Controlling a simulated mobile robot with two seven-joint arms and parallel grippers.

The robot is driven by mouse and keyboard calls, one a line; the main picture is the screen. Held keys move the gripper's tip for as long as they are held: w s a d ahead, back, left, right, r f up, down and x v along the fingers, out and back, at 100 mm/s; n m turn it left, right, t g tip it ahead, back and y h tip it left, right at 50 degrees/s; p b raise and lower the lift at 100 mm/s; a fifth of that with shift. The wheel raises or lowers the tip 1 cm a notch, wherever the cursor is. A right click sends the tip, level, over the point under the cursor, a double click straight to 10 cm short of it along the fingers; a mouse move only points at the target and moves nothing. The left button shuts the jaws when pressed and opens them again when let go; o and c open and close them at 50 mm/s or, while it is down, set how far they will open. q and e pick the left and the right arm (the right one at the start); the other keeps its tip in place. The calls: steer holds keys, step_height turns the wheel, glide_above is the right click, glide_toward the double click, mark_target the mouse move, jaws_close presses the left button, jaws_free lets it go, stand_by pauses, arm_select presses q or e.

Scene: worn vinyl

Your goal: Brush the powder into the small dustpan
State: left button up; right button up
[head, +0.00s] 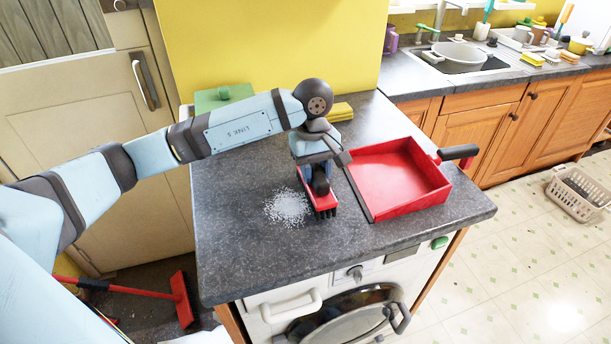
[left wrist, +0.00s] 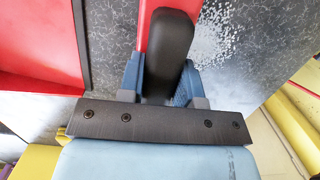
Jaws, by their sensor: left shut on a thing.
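A patch of white powder (head: 288,207) lies on the dark grey worktop; it also shows in the left wrist view (left wrist: 214,38). The red dustpan (head: 397,180) lies on the worktop to the right, its open edge facing the powder and its black handle pointing right. It fills the upper left of the left wrist view (left wrist: 40,45). My left gripper (head: 319,178) is shut on the black handle (left wrist: 168,50) of a red brush (head: 322,201). The brush is between the powder and the dustpan, dark bristles down; whether they touch the worktop is unclear. My right gripper is out of view.
A green item (head: 222,97) and yellow cloths or sponges (head: 341,111) lie at the back of the worktop by the yellow wall. A washing machine (head: 350,310) stands below. The worktop's front left is clear. A red broom (head: 180,298) is on the floor.

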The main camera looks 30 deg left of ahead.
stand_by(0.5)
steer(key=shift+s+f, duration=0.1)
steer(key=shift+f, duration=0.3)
